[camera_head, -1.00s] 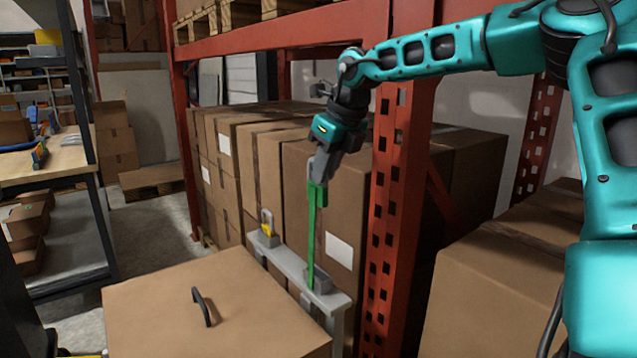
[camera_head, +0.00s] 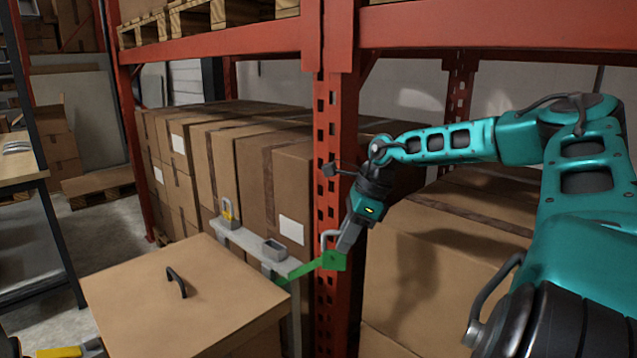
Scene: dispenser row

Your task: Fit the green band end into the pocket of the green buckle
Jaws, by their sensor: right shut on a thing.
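My right gripper (camera_head: 338,246) is shut on a green piece (camera_head: 333,261) with a grey loop at its top. A green band (camera_head: 305,270) runs from this piece down to the left, slanting past the right end of a grey rail. Its lower end is near the brown box and is hard to make out. I cannot tell the buckle and its pocket apart from the band end. A grey holder (camera_head: 274,249) on the rail has an open top and looks empty.
The grey rail (camera_head: 245,238) also carries a yellow piece (camera_head: 228,211) with a grey loop. A brown box (camera_head: 185,295) with a black handle stands in front. A red rack post (camera_head: 328,170) is close behind my right gripper. Stacked cartons (camera_head: 292,195) fill the rack.

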